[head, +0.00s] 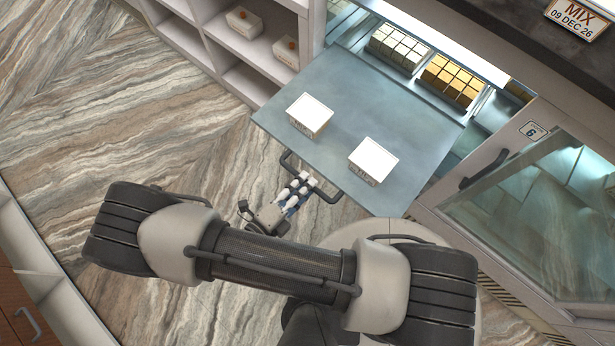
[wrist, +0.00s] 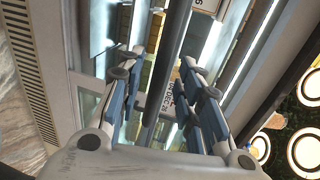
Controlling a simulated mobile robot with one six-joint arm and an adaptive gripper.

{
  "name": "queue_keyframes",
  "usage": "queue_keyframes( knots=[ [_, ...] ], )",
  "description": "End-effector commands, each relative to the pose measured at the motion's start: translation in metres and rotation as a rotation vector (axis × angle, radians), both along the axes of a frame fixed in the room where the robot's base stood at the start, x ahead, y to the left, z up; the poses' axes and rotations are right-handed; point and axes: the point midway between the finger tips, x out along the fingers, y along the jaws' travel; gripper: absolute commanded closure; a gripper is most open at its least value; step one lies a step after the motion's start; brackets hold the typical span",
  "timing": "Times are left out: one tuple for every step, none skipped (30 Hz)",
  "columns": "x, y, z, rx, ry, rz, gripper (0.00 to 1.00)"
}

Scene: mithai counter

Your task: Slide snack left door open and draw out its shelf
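The grey shelf (head: 345,130) is drawn out of the counter, with two white boxes, one at the left (head: 309,115) and one at the right (head: 372,161), resting on it. Its dark bar handle (head: 331,196) runs along the front edge. My gripper (head: 305,180) is at this handle. In the wrist view, the dark bar (wrist: 168,65) passes between my fingers (wrist: 165,58), with a gap visible beside it, so the gripper looks open around it. A glass door labelled 6 (head: 545,200) with a dark handle (head: 485,168) is at the right; the bay behind the shelf is uncovered.
Trays of pale sweets (head: 398,47) and golden sweets (head: 450,80) sit inside the counter behind the shelf. Open white shelving (head: 222,58) with small boxes stands at upper left. A dark countertop (head: 500,40) lies above. The patterned floor at left (head: 110,110) is clear.

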Motion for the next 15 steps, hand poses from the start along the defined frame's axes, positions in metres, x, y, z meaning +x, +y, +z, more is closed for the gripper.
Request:
queue_keyframes(
  knots=[
    [-0.009, 0.008, 0.002, 0.004, 0.001, 0.007, 0.67],
    [-0.014, 0.012, 0.003, 0.004, 0.0, 0.006, 0.67],
    [-0.021, 0.017, 0.005, 0.004, 0.0, 0.007, 0.67],
    [-0.026, 0.021, 0.006, 0.004, 0.001, 0.007, 0.67],
    [-0.032, 0.024, 0.008, 0.004, 0.0, 0.006, 0.67],
    [-0.039, 0.03, 0.01, 0.004, 0.0, 0.006, 0.67],
    [-0.043, 0.033, 0.011, 0.004, 0.0, 0.005, 0.67],
    [-0.048, 0.036, 0.012, 0.004, 0.0, 0.005, 0.67],
    [-0.054, 0.04, 0.013, 0.003, 0.001, 0.005, 0.67],
    [-0.058, 0.042, 0.014, 0.003, 0.001, 0.004, 0.67],
    [-0.062, 0.045, 0.015, 0.003, 0.001, 0.004, 0.67],
    [-0.066, 0.048, 0.016, 0.002, 0.0, 0.003, 0.67],
    [-0.068, 0.05, 0.017, 0.002, 0.0, 0.003, 0.67],
    [-0.071, 0.052, 0.018, 0.002, 0.0, 0.003, 0.67],
    [-0.073, 0.053, 0.018, 0.001, 0.001, 0.002, 0.67]
  ],
)
